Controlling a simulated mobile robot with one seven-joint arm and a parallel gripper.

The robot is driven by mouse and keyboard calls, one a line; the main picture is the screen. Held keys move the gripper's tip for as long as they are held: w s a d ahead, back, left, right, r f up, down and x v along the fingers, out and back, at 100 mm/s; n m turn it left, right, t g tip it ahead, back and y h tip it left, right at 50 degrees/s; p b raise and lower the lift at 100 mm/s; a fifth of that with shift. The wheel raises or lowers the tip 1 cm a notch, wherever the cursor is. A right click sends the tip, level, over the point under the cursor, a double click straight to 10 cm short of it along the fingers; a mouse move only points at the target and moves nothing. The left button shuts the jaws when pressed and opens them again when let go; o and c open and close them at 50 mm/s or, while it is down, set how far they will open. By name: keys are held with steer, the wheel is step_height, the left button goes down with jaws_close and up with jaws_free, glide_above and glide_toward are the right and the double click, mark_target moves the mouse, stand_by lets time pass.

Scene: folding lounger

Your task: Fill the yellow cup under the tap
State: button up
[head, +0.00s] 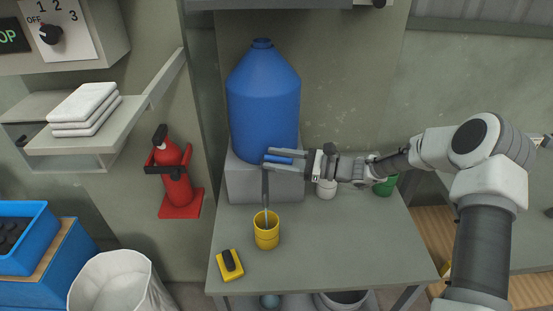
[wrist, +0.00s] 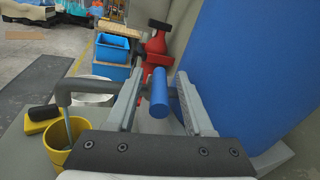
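The yellow cup (head: 266,237) stands upright on the grey table, below the tap spout. It also shows in the wrist view (wrist: 75,158), at lower left. The grey tap spout (wrist: 62,95) bends down over the cup, and a thin grey-blue stream runs from it into the cup; the level inside cannot be told. The tap's blue handle (wrist: 158,92) lies between the fingers of my gripper (wrist: 160,88), with a visible gap to the left finger. My gripper is open around the handle, in front of the large blue water jug (head: 263,105).
The jug stands on a grey block (head: 250,185). A white cup (head: 327,188) and a green cup (head: 385,187) stand behind my arm. The table's front right is clear.

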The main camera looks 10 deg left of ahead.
steer(key=d, duration=1.7)
steer(key=shift+s+d+b, duration=0.2)
steer(key=shift+s+b, duration=0.05)
steer(key=shift+b, duration=0.1)
stand_by(6.0)
